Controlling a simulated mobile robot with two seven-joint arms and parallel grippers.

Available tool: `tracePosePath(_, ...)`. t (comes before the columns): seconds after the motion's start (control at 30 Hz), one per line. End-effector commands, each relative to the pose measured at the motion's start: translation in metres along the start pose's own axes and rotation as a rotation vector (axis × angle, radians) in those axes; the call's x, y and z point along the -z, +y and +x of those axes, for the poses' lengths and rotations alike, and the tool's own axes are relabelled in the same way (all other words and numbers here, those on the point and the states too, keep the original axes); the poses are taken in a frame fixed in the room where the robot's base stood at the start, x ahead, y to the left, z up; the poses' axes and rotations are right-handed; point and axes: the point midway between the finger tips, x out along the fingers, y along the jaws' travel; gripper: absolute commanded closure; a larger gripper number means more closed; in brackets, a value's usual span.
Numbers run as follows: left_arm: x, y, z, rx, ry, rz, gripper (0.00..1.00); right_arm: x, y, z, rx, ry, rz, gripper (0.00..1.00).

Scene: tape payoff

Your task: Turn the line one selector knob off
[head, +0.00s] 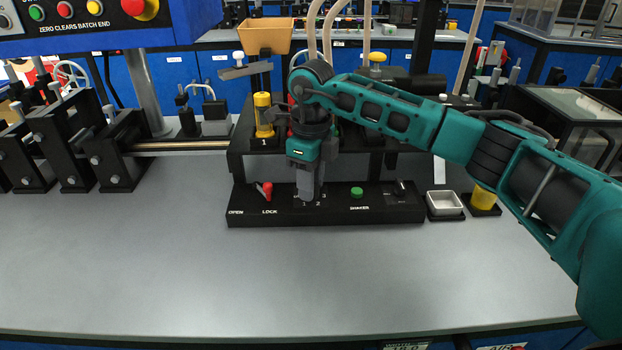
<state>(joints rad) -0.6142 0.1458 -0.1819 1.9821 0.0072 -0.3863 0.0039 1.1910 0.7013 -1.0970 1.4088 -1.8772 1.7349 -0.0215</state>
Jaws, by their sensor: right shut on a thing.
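My right gripper (308,190) points straight down at the black control strip (330,215) on the bench. It is shut on a knob at the strip's 1, 2 and 3 marks. The fingers and hand hide nearly all of this knob, so I cannot tell where it points. I cannot read any label naming it as line one. A small dark switch (400,188) sits at the strip's right end. My left gripper is not in view.
On the strip, a red lever (266,190) stands by LOCK and a green button (357,192) lies right of my gripper. A white tray (444,203) and yellow cup (484,197) stand further right. The front bench (270,280) is clear.

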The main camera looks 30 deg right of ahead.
Motion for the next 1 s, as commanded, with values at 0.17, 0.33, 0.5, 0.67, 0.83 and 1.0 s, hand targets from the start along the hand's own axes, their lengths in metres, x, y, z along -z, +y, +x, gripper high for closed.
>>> tracePosePath(0.17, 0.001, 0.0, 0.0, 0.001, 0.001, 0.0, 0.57, 0.0, 0.0, 0.0, 0.0, -0.001, 0.004, 0.97)
tracePosePath(0.33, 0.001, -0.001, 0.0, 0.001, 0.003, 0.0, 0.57, 0.0, 0.0, 0.0, 0.0, -0.001, 0.004, 0.66)
tracePosePath(0.5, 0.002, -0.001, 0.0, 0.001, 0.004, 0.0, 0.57, 0.0, 0.0, 0.0, 0.0, -0.001, 0.003, 0.49)
tracePosePath(0.67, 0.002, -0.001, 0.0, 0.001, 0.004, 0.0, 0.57, 0.0, 0.0, 0.0, 0.0, -0.001, 0.002, 0.41)
tracePosePath(0.83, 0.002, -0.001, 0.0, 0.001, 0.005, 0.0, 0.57, 0.0, 0.0, -0.001, 0.0, -0.001, 0.002, 0.41)
tracePosePath(1.0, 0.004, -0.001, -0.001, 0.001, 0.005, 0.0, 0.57, -0.001, -0.001, -0.017, 0.001, -0.004, 0.002, 0.41)
